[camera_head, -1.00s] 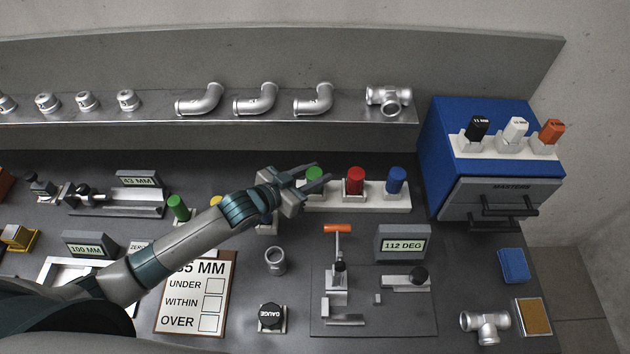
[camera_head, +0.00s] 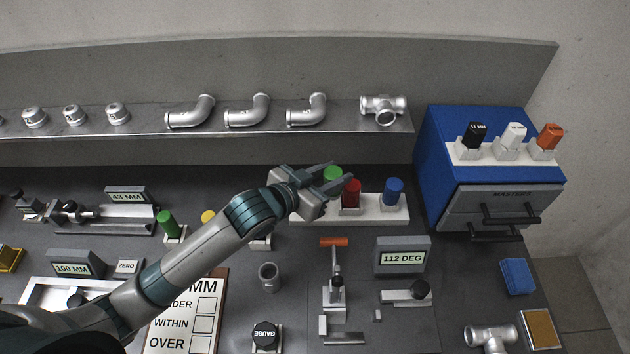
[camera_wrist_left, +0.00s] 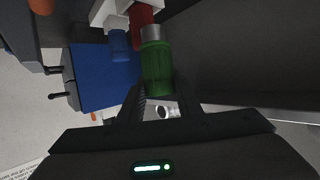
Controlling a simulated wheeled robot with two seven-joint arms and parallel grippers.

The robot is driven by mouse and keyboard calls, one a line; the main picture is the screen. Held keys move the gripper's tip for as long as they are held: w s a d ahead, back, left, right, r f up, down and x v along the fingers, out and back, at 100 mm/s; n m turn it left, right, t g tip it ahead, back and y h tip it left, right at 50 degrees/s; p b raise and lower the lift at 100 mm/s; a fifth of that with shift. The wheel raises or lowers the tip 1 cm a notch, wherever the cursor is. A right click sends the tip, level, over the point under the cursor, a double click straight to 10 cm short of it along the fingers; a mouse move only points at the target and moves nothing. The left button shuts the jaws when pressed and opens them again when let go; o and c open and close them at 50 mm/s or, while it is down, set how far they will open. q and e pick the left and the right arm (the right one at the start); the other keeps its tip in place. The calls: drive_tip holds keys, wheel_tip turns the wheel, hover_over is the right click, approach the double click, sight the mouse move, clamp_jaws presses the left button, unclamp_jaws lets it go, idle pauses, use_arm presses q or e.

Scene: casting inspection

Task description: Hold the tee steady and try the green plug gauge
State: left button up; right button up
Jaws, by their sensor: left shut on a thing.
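My left gripper (camera_head: 338,178) is shut on the green plug gauge (camera_head: 333,173), with the fingers on either side of its green handle. The green gauge also shows in the left wrist view (camera_wrist_left: 157,70), its silver end pointing away from the gripper. It appears raised above the white rack (camera_head: 365,209), beside the red plug gauge (camera_head: 351,194). The blue plug gauge (camera_head: 394,191) stands at the rack's right end. A silver tee (camera_head: 490,337) lies on the table at lower right, partly cut by the frame. Another tee (camera_head: 382,108) lies on the shelf. My right gripper is not in view.
The blue cabinet (camera_head: 436,148) stands to the right of the rack. A clamp fixture with an orange handle (camera_head: 333,242) and a 112 DEG display (camera_head: 402,254) stand in front. A silver ring (camera_head: 269,277) and a shorter green cylinder (camera_head: 168,224) are at left.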

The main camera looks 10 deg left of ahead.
use_arm(q)
drive_tip(key=s+d+r+b, duration=0.1)
drive_tip(key=d+r, duration=0.2)
drive_tip(key=d, duration=0.2)
drive_tip(key=shift+d+r, duration=0.25)
drive_tip(key=shift+d, duration=0.05)
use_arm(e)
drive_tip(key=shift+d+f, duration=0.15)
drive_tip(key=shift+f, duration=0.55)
use_arm(q)
drive_tip(key=s+a+r+n+t+y+b, duration=0.1)
drive_tip(key=a+n+y, duration=0.2)
drive_tip(key=a, duration=0.7)
drive_tip(key=s+a+r+n+t+y+b, duration=0.1)
drive_tip(key=a+r+n+y+b, duration=0.1)
drive_tip(key=a, duration=0.7)
drive_tip(key=n+y, duration=0.1)
drive_tip(key=y, duration=0.1)
drive_tip(key=shift+s+a+n+y, duration=0.2)
drive_tip(key=shift+a+n+y, duration=0.1)
drive_tip(key=shift+a+y, duration=0.1)
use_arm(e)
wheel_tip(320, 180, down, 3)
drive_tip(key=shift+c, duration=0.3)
